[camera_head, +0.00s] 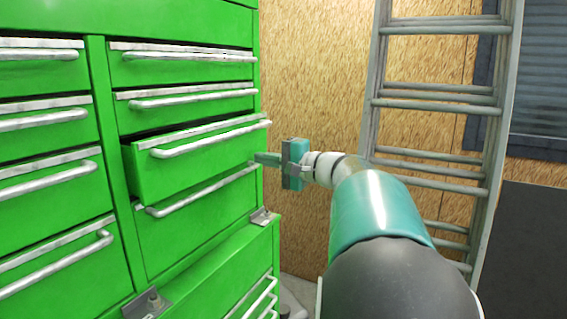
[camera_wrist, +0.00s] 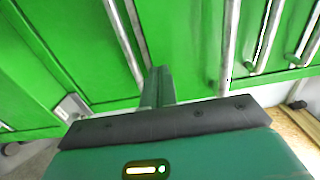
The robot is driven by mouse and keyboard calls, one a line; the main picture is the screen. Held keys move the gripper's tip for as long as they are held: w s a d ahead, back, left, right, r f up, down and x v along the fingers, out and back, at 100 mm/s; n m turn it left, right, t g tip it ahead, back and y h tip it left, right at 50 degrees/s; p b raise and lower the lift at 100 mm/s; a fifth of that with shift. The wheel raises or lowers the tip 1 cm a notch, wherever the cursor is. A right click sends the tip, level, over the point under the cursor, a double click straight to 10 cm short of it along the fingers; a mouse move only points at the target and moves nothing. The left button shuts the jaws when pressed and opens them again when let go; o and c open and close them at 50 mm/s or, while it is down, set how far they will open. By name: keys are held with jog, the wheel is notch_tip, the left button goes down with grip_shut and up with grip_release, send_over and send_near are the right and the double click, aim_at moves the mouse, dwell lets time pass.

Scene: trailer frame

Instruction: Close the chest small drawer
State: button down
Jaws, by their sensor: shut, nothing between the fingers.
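The green chest (camera_head: 180,15) fills the left of the head view. Its small drawer (camera_head: 195,160), third down in the right column, sticks out past the closed drawers around it, with a dark gap above its left end. A silver handle (camera_head: 210,140) runs along its top edge. My gripper (camera_head: 262,158) is shut and empty, close to the right end of this drawer, just below its handle. I cannot tell whether it touches the drawer. In the wrist view the closed fingers (camera_wrist: 160,84) point at green drawer fronts with silver handles; which drawer is in front is unclear.
Closed drawers with silver handles surround the open one. A lower green cabinet (camera_head: 215,265) with small brackets (camera_head: 263,216) sits below. A metal ladder (camera_head: 435,100) leans by the wood-panel wall (camera_head: 315,70) on the right. Open space lies between chest and ladder.

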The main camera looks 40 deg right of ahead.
aim_at(249, 156)
jog(key=shift+w+f, duration=0.2)
jog(key=shift+w, duration=0.6)
jog(key=shift+s+a+r, duration=0.1)
jog(key=shift+a+r, duration=0.05)
jog(key=shift+w, duration=0.2)
jog(key=shift+s, duration=0.1)
jog(key=x, duration=0.4)
jog(key=shift+w, duration=0.35)
jog(key=shift+s+a, duration=0.1)
jog(key=shift+a+r, duration=0.1)
